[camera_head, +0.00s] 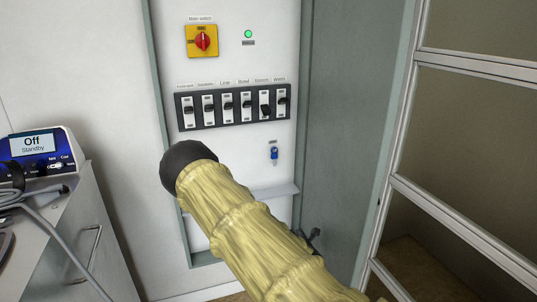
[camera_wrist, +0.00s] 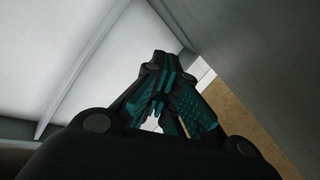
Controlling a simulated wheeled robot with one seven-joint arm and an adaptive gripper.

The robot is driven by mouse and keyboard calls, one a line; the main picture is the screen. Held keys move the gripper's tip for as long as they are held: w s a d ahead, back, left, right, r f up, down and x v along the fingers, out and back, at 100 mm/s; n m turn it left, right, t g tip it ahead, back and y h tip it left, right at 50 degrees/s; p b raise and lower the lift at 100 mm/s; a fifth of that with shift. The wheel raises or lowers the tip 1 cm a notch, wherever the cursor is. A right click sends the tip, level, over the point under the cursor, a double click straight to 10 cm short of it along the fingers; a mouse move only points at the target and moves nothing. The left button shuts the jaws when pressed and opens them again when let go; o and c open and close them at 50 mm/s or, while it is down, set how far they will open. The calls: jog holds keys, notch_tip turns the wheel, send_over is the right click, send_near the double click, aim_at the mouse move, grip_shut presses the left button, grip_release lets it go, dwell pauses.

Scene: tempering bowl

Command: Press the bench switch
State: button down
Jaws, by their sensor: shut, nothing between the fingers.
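A black strip (camera_head: 233,107) with a row of several switches is on the white wall panel in the head view. Small labels sit above the switches, too small to read surely, so I cannot tell which is the bench switch. My gripper (camera_wrist: 160,75) is shut and empty in the wrist view, with pale panel at left and a grey surface at right. No switch shows there. In the head view my sleeved arm hides most of the gripper's area.
A red rotary switch on a yellow plate (camera_head: 202,41) and a green lamp (camera_head: 248,34) are above the strip. A blue key-like fitting (camera_head: 274,153) is below it. A grey cabinet door (camera_head: 345,130) stands at right. A device reading Off, Standby (camera_head: 38,150) is at left.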

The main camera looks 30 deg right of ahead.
aim_at(266, 110)
jog(key=w+r+n+t, duration=0.2)
jog(key=w+r+n, duration=0.3)
jog(key=r, duration=0.5)
jog(key=w+d+r+n+t+y+p, duration=0.1)
jog(key=w+r+n+t, duration=0.2)
jog(key=r, duration=0.7)
jog(key=w+r+n+t+y+p, duration=0.1)
jog(key=w+r+n+t, duration=0.2)
jog(key=w+r+n, duration=0.4)
jog(key=w+r, duration=0.3)
jog(key=r, duration=0.1)
jog(key=shift+d, duration=0.25)
jog(key=p+x, duration=0.4)
jog(key=x, duration=0.6)
jog(key=shift+w+r, duration=0.1)
jog(key=shift+s+a+r+p, duration=0.15)
jog(key=shift+s+r+p, duration=0.35)
jog(key=shift+r+p, duration=0.25)
jog(key=shift+s+a+r+p, duration=0.15)
jog(key=shift+s+r+p, duration=0.4)
jog(key=shift+r, duration=0.3)
